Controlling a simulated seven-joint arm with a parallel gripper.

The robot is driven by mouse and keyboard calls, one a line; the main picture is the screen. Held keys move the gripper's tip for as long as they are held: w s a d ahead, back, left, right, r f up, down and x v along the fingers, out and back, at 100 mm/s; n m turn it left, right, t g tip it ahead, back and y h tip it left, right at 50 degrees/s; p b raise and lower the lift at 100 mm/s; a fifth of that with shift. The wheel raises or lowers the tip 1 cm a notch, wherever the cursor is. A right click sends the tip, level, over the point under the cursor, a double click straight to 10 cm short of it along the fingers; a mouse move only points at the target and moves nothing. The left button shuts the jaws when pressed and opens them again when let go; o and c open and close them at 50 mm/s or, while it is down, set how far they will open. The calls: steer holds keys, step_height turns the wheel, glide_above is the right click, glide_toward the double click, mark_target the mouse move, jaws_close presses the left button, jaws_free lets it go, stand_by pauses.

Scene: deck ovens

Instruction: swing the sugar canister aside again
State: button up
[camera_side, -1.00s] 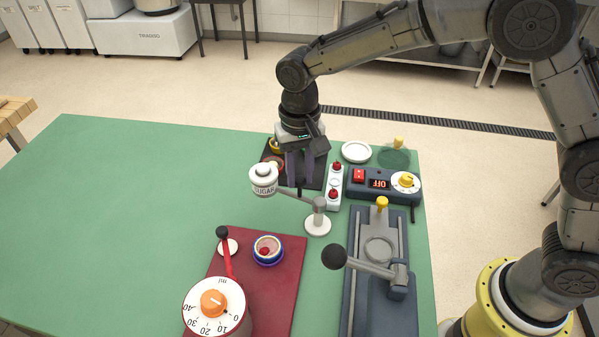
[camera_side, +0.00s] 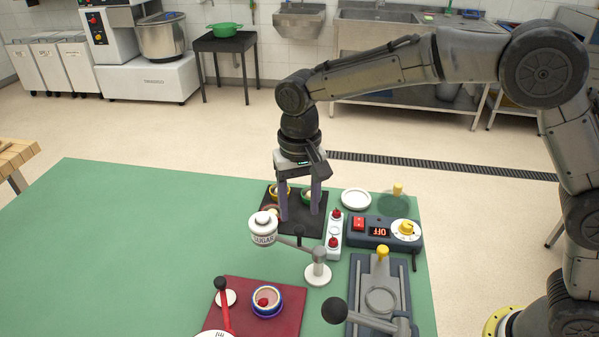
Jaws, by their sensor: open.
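The white sugar canister (camera_side: 263,231), with a grey label band, hangs at the end of a grey swing arm (camera_side: 290,242). The arm runs left from an upright post on a round white base (camera_side: 318,274). A dark knob (camera_side: 299,231) stands on the swing arm. My gripper (camera_side: 299,214) points down with its two fingers spread and nothing visible between them. In the picture its fingertips are just above the knob, right of the canister; I cannot tell the exact gap in depth.
Behind my fingers lies a black mat (camera_side: 296,228) with small bowls. A white switch strip (camera_side: 333,238) and a control box reading OFF (camera_side: 379,232) stand right. A red board (camera_side: 288,328) with a blue-rimmed bowl (camera_side: 267,301) is in front. The green table's left side (camera_side: 130,260) is clear.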

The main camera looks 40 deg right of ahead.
step_height(320, 180, up, 9)
stand_by(0.3)
steer(key=s+d+r+m+t, duration=0.1)
steer(key=s+d+r+t, duration=0.1)
steer(key=s+d+r, duration=0.4)
steer(key=s+d+r+m+t, duration=0.1)
steer(key=s+d+r, duration=0.35)
steer(key=d, duration=0.35)
steer(key=s+d+f+n+t, duration=0.1)
steer(key=s+d+f+n, duration=0.1)
steer(key=s+f, duration=0.4)
steer(key=s+d+f+n+t, duration=0.1)
steer(key=s+d+f+n, duration=0.2)
steer(key=s+f, duration=0.3)
steer(key=s+d, duration=0.1)
steer(key=s, duration=0.2)
steer(key=shift+s+n+t, duration=0.2)
steer(key=shift+n+t, duration=0.1)
steer(key=shift+d+r, duration=0.1)
